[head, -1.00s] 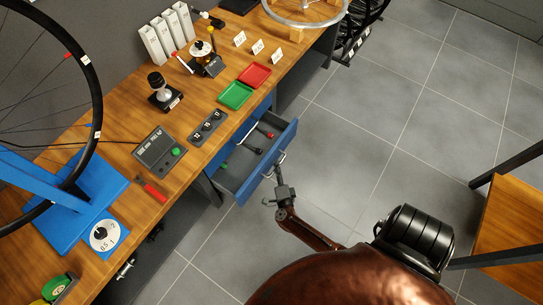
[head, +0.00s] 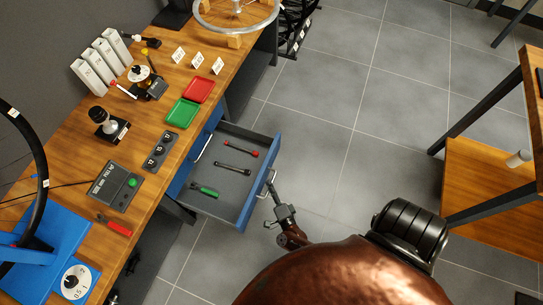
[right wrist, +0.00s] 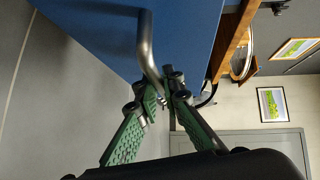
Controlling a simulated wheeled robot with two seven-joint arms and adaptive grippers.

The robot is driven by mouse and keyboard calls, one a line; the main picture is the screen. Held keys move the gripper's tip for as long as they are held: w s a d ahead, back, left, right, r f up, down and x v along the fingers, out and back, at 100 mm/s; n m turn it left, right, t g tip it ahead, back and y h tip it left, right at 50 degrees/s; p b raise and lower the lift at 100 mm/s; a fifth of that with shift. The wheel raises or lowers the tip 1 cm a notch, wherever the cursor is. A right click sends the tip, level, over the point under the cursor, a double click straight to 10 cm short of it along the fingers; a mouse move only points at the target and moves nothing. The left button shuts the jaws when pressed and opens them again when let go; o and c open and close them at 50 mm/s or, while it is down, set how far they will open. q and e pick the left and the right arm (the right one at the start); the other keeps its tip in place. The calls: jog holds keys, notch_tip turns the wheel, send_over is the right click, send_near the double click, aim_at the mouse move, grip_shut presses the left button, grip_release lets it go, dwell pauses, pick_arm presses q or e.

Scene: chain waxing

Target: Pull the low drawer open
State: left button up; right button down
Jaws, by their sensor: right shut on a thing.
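The low drawer (head: 232,189) stands well open below the workbench, with its blue front (head: 261,180) out over the floor. It holds a red-ended tool (head: 240,149), a dark tool (head: 232,168) and a green-handled tool (head: 204,189). My right gripper (head: 273,187) is at the metal handle (head: 269,184) on the drawer front. In the right wrist view, the green-padded fingers of this gripper (right wrist: 163,90) are closed on the bent end of the handle (right wrist: 146,48). My left gripper is not in view.
The workbench carries a green tray (head: 183,113), a red tray (head: 198,90), a grey control box (head: 115,186) and a blue stand (head: 48,240). A wooden shelf unit (head: 485,180) stands at the right. Grey floor (head: 330,130) lies clear between them.

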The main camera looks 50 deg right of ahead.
jog(key=shift+a, duration=0.1)
jog(key=c, duration=2.1)
grip_release()
